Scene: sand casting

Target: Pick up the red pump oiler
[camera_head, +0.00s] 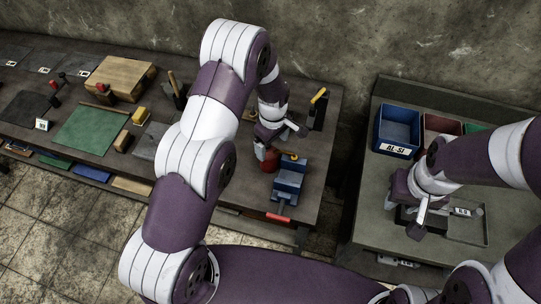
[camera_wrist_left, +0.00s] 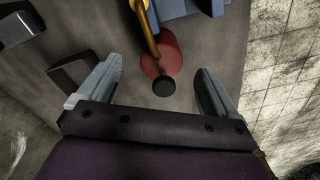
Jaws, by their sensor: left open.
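The red pump oiler (camera_head: 266,160) stands on the workbench to the left of a blue vise, partly hidden by my left gripper. In the left wrist view the oiler (camera_wrist_left: 172,58) shows its round red body, a dark cap and a brass-coloured spout or lever. My left gripper (camera_head: 283,133) is open and empty above and beside it. In the left wrist view the fingers (camera_wrist_left: 156,92) are spread on either side of the oiler's near end, with no visible contact. My right gripper (camera_head: 420,215) is over the other table at right; its jaws are unclear.
The blue vise (camera_head: 289,178) sits close on the oiler's right. A dark holder with a yellow-handled tool (camera_head: 318,104) stands behind. A green mat (camera_head: 90,130) and wooden box (camera_head: 120,76) lie far left. Blue (camera_head: 397,130) and red (camera_head: 440,128) bins stand on the right table.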

